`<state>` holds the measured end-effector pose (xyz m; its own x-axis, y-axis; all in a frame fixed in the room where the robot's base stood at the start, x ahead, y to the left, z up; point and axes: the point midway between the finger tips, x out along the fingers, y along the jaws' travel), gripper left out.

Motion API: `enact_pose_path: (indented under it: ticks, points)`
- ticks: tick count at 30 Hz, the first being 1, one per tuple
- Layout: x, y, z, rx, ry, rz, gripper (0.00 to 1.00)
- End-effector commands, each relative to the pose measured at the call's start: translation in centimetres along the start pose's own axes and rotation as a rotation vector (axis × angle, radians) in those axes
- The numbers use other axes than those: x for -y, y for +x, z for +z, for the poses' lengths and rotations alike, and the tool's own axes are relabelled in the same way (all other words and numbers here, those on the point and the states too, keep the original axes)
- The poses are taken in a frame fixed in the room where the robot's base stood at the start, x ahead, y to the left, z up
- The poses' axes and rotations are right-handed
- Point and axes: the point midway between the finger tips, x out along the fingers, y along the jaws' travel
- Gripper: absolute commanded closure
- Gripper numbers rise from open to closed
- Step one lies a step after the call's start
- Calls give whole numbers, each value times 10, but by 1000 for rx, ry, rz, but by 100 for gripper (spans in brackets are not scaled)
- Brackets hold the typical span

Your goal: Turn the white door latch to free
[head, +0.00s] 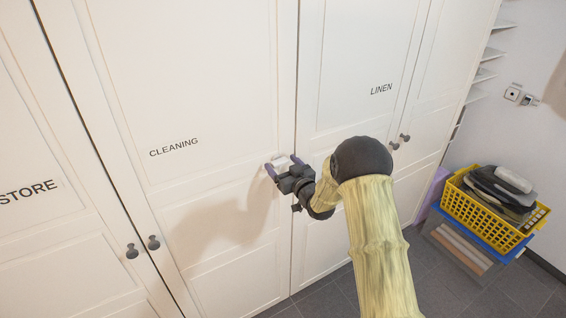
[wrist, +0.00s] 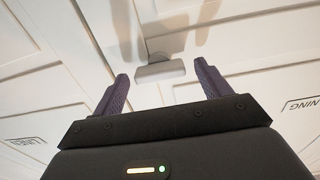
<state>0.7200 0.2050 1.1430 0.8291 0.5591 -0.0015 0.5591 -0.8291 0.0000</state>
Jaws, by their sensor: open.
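The white door latch (head: 281,160) sits on the cleaning cupboard door (head: 195,60), close to the seam with the linen door (head: 350,60). In the wrist view the latch (wrist: 161,71) is a pale bar lying across the picture, ahead of the fingertips and between their lines. My gripper (head: 282,164) is open, with one finger to each side of the latch in the head view. Whether a finger touches the latch cannot be told.
Dark knobs (head: 143,247) sit on the doors at left, and more knobs (head: 399,141) on the right. A yellow crate (head: 490,215) with stacked items stands at the right on a pile of boxes. Grey tiled floor (head: 450,290) is open in front.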

Motion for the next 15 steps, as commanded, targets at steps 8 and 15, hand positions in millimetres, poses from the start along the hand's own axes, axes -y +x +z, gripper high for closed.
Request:
enact_pose_path:
  ticks: [8, 15]
  points:
    - [0, 2, 0, -1, 0, 0, 24]
    - [0, 2, 0, -1, 0, 0, 67]
